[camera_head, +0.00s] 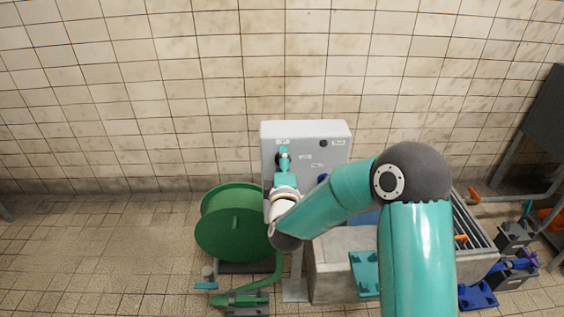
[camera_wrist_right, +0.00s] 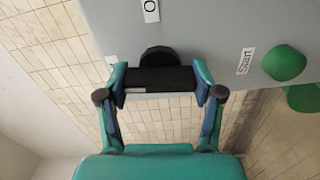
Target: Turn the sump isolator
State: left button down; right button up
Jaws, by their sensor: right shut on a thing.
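The sump isolator, a black knob with a bar-shaped handle (camera_wrist_right: 158,54), sits on a grey panel (camera_wrist_right: 215,30) in the right wrist view. My right gripper (camera_wrist_right: 160,80) is shut on the handle, with one finger against each end of the bar. In the head view the right gripper (camera_head: 284,156) is at the upper left of the grey control box (camera_head: 305,130) and largely hides the knob. The bar lies about level across the wrist picture. My left gripper is not in view.
A green button (camera_wrist_right: 285,63) labelled "Start" is right of the handle, and a label with an "O" (camera_wrist_right: 151,8) is above it. A green hose reel (camera_head: 234,222) stands left of the box. A concrete sump (camera_head: 340,270) with a grating is on the right.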

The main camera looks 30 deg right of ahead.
jog(key=shift+a+f+n, duration=0.15)
jog(key=shift+a+n, duration=0.1)
jog(key=shift+n, duration=0.45)
jog(key=shift+f, duration=0.1)
jog(key=o, duration=1.2)
jog(key=shift+w, duration=0.1)
jog(key=shift+c, duration=0.2)
jog(key=shift+d, duration=0.1)
jog(key=v, duration=1.2)
jog(key=shift+d, duration=0.1)
